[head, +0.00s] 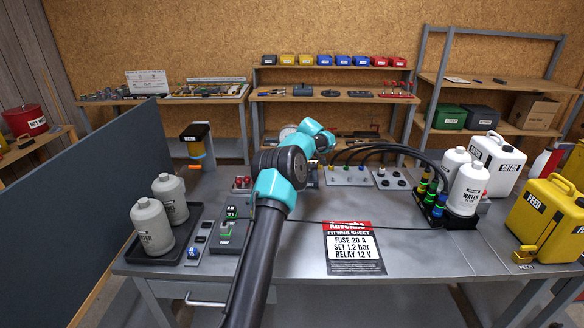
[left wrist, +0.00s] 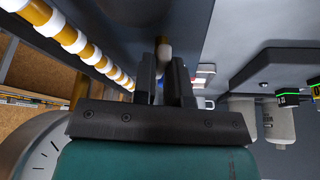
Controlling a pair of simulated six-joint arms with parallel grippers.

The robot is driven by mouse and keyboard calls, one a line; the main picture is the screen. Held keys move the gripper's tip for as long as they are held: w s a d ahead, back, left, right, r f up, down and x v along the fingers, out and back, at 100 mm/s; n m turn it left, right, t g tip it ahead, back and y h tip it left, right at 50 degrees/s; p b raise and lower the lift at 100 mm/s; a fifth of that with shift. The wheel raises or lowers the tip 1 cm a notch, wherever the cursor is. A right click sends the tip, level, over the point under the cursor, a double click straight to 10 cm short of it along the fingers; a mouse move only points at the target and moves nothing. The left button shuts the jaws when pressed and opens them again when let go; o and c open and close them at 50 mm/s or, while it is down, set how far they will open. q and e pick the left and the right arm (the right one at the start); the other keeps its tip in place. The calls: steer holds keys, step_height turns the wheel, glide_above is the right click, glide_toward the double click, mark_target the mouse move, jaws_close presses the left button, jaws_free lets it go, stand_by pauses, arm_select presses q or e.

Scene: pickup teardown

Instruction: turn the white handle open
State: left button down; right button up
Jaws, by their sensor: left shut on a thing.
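In the left wrist view my left gripper (left wrist: 164,85) is shut on a small pale piece, the white handle (left wrist: 164,52), of which only the end shows between and beyond the dark fingers. The rest of the handle is hidden by the fingers, so I cannot tell its angle. In the head view my left arm reaches over the bench to its back edge, and its teal wrist hides the handle and fingertips. A round dial gauge (head: 288,132) shows partly behind the wrist; a dial face (left wrist: 35,155) is close to the gripper in the wrist view. My right gripper is not in view.
A yellow-and-white striped bar (left wrist: 75,42) runs beside the gripper in the wrist view. The bench's front middle is mostly clear.

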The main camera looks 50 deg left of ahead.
arm_select(q)
steer(key=n+g, duration=0.1)
steer(key=n, duration=0.2)
steer(key=shift+w+h, duration=0.1)
steer(key=shift+h, duration=0.3)
steer(key=shift+n, duration=0.5)
steer(key=c, duration=1.2)
jaws_free()
steer(key=shift+o, duration=0.2)
steer(key=shift+a, duration=0.1)
